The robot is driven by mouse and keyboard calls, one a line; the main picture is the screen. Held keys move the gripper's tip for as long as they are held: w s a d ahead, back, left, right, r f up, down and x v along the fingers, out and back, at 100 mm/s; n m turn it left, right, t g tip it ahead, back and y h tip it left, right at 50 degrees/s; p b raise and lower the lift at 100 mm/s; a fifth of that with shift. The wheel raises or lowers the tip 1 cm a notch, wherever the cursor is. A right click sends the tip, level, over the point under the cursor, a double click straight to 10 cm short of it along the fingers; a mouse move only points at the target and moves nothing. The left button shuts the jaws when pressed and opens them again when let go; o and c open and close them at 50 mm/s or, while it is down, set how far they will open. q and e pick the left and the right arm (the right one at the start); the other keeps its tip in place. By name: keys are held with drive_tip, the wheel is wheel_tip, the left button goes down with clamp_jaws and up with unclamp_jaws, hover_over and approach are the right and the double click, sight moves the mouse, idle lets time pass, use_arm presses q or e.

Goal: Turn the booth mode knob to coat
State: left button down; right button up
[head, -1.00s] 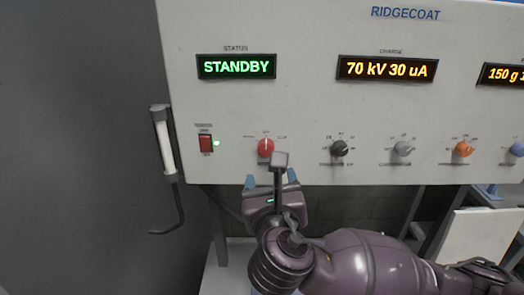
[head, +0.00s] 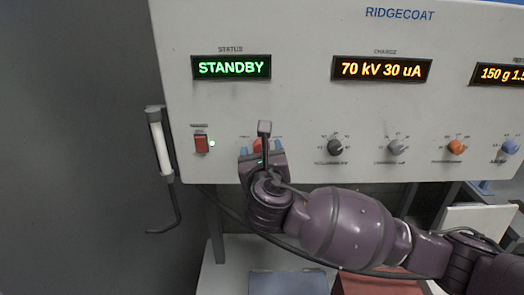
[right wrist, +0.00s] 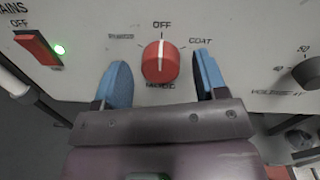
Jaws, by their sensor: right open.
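The red mode knob (right wrist: 160,62) sits on the panel, its white pointer line straight up at OFF. The COAT mark (right wrist: 200,41) is to the right of OFF in the right wrist view. My right gripper (right wrist: 162,82) is open, with one blue fingertip on each side of the knob and a gap on both sides. In the head view my right gripper (head: 262,150) covers most of the knob (head: 259,146). The status display (head: 231,67) reads STANDBY in green. My left gripper is not in view.
A red mains switch (head: 201,143) with a lit green lamp is left of the knob. A black knob (head: 335,147), a grey knob (head: 396,147) and an orange knob (head: 456,147) stand to the right. A white bar handle (head: 160,147) hangs at the panel's left edge.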

drive_tip(key=c, duration=0.9)
drive_tip(key=shift+c, duration=0.2)
drive_tip(key=shift+m, duration=0.3)
drive_tip(key=m, duration=0.5)
drive_tip(key=shift+f+m, duration=0.1)
drive_tip(key=shift+m, duration=0.2)
drive_tip(key=m, duration=0.3)
drive_tip(key=m+b, duration=0.1)
drive_tip(key=m, duration=0.2)
drive_tip(key=shift+d+t+h, duration=0.1)
drive_tip(key=shift+t+h, duration=0.2)
drive_tip(key=o, duration=0.9)
